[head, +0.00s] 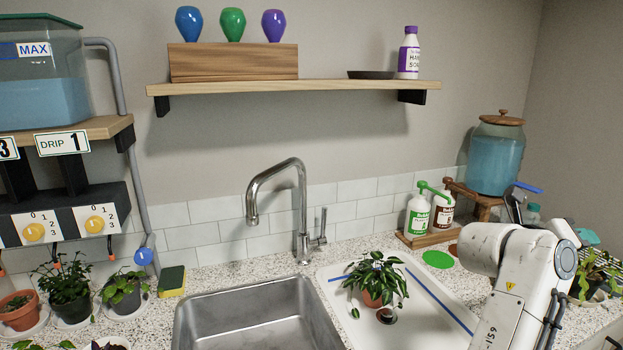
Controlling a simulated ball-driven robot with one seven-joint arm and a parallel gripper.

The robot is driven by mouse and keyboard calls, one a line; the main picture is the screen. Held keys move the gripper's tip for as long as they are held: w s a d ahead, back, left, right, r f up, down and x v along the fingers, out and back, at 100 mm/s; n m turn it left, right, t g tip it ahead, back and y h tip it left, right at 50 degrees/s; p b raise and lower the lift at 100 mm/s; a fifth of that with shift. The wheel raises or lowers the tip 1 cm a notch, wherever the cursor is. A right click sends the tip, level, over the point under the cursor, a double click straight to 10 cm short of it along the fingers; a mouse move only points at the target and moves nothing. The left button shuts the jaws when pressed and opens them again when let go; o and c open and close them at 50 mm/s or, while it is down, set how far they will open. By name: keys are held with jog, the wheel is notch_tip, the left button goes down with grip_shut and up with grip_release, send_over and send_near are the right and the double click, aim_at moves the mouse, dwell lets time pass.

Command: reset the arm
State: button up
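My white arm (520,277) rises from the bottom right of the head view, bent at a joint over the right end of the counter. My gripper is outside the picture or hidden behind the arm, so I cannot see its fingers or whether it holds anything. The arm covers part of the counter right of the sink.
A potted plant (374,279) stands on the white drainboard (432,318) beside the steel sink (250,318). The tall faucet (300,215) rises behind the sink. Several plants line the left.

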notch_tip(320, 180, up, 6)
jog(key=s+n+t+h, duration=0.2)
jog(key=n+h, duration=0.1)
jog(key=h, duration=0.2)
jog(key=a+r+n+t+y, duration=0.15)
jog(key=a+n+t, duration=0.25)
jog(key=n+t, duration=0.4)
jog(key=a+r+n+t+y, duration=0.1)
jog(key=a+n+t+y, duration=0.25)
jog(key=n+t, duration=0.4)
jog(key=a+f+n+y, duration=1.3)
jog(key=f+n+y, duration=0.2)
jog(key=n+y, duration=0.5)
jog(key=s+a+f+n+g+h, duration=0.1)
jog(key=s+f+g, duration=0.45)
jog(key=f, duration=0.45)
jog(key=s+a+f+n+g, duration=0.1)
jog(key=s+f+g, duration=0.45)
jog(key=f, duration=0.35)
jog(key=s+d+f+g+h+b, duration=0.1)
jog(key=s+f+g, duration=0.3)
jog(key=s+f, duration=0.4)
jog(key=s+d+f+m+g+h+b, duration=0.1)
jog(key=s+f+g, duration=0.4)
jog(key=s, duration=1.1)
notch_tip(320, 180, down, 4)
jog(key=shift+s+d+r+h+b, duration=0.1)
jog(key=shift+s+d+h+b, duration=0.15)
jog(key=shift+d+h+b, duration=0.65)
